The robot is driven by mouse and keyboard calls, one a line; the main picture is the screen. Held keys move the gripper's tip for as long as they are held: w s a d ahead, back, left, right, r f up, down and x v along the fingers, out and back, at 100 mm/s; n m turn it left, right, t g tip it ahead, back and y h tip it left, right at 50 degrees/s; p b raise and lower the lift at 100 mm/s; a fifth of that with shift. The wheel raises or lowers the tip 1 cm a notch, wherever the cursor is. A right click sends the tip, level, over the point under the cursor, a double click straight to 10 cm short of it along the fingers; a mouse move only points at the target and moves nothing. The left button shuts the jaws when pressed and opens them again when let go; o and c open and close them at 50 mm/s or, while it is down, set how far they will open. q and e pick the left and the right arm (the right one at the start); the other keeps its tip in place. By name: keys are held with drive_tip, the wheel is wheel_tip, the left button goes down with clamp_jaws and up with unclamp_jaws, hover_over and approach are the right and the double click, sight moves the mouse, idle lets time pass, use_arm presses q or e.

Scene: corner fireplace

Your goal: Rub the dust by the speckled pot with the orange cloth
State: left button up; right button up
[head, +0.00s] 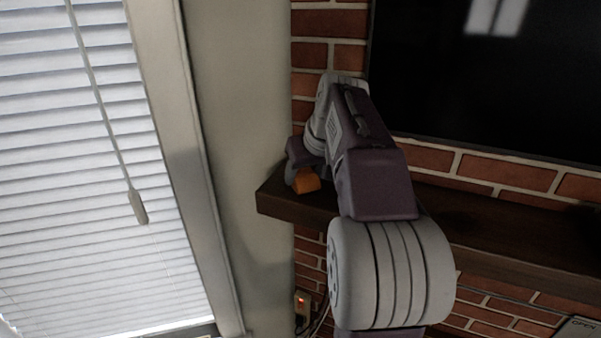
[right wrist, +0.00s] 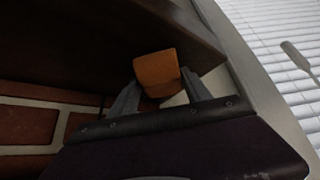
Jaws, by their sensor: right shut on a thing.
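The orange cloth (head: 306,181) is a small folded block at the left end of the dark wooden mantel shelf (head: 274,203). My right gripper (head: 303,170) is shut on it, and my arm covers much of the shelf's left part. In the right wrist view the orange cloth (right wrist: 157,72) sits between the two fingers of my right gripper (right wrist: 158,92), against or very near the dark shelf (right wrist: 70,45); I cannot tell whether it touches. The speckled pot and the dust do not show in either view. My left gripper is not in view.
A brick wall (head: 508,172) stands behind the shelf, with a dark screen (head: 490,80) above it. A beige wall and window blinds (head: 70,170) are on the left. A socket with a red light (head: 302,301) is below the shelf. The shelf's right part looks clear.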

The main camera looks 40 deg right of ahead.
drive_tip(key=shift+s+d+f+b, duration=0.15)
drive_tip(key=shift+s+d, duration=0.55)
drive_tip(key=shift+s, duration=0.7)
drive_tip(key=shift+s+d+r+b, duration=0.1)
drive_tip(key=shift+s+d+b, duration=0.2)
drive_tip(key=shift+s+d, duration=0.75)
drive_tip(key=shift+s+d+f+b, duration=0.15)
drive_tip(key=shift+s+d, duration=0.25)
drive_tip(key=shift+s, duration=1.3)
drive_tip(key=shift+s+d+r, duration=0.1)
drive_tip(key=shift+s, duration=0.25)
drive_tip(key=shift+r, duration=0.15)
